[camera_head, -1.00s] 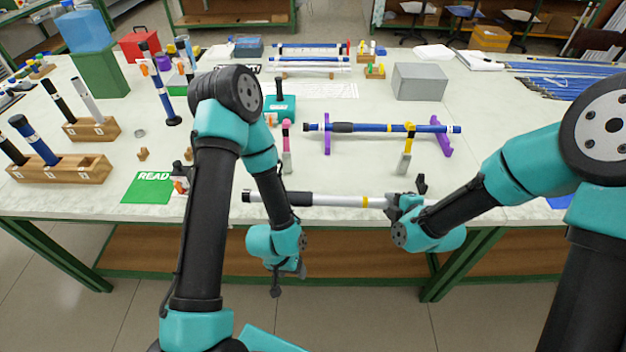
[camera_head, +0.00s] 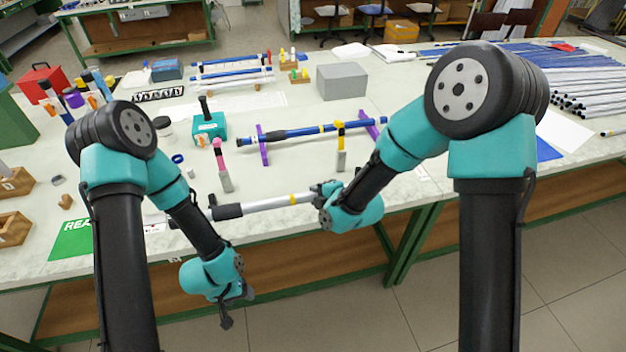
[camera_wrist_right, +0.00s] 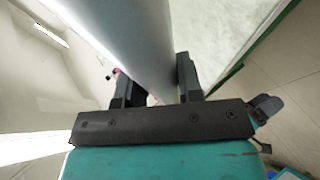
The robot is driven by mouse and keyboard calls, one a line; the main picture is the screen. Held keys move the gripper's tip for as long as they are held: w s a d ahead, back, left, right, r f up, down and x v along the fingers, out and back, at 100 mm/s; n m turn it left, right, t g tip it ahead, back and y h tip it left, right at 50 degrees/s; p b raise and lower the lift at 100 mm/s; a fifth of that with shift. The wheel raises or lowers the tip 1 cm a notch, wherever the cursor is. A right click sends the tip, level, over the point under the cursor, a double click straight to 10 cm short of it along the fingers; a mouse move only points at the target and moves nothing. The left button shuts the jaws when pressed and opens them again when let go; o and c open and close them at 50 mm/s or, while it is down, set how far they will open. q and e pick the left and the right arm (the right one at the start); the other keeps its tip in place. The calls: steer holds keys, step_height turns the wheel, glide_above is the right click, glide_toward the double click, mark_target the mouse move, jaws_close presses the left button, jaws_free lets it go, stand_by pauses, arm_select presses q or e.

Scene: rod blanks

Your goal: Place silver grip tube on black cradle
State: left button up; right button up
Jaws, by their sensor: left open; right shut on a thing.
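The silver grip tube (camera_head: 268,204) has a black grip at its left end and a yellow band near its right end. My right gripper (camera_head: 326,191) is shut on its right end and holds it near the table's front edge. In the right wrist view the silver tube (camera_wrist_right: 125,38) runs between both fingers (camera_wrist_right: 160,88). My left forearm hides part of the black grip. My left gripper (camera_head: 237,305) is open and empty, hanging low in front of the table edge. I cannot make out a black cradle with certainty.
A blue tube (camera_head: 300,132) rests on purple supports (camera_head: 263,146) behind the silver tube. A pink-topped piece (camera_head: 222,168) and a yellow-topped piece (camera_head: 341,148) stand nearer. A grey box (camera_head: 342,82) stands behind. A green READY mat (camera_head: 88,237) lies at left.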

steer(key=w, duration=0.7)
steer(key=w+f, duration=0.1)
steer(key=w, duration=0.2)
steer(key=shift+w, duration=0.3)
steer(key=shift+w, duration=0.35)
steer(key=shift+w+f, duration=0.1)
steer(key=shift+f, duration=1.65)
steer(key=shift+f, duration=0.5)
steer(key=o, duration=0.9)
steer(key=shift+o, duration=0.2)
steer(key=shift+r, duration=0.1)
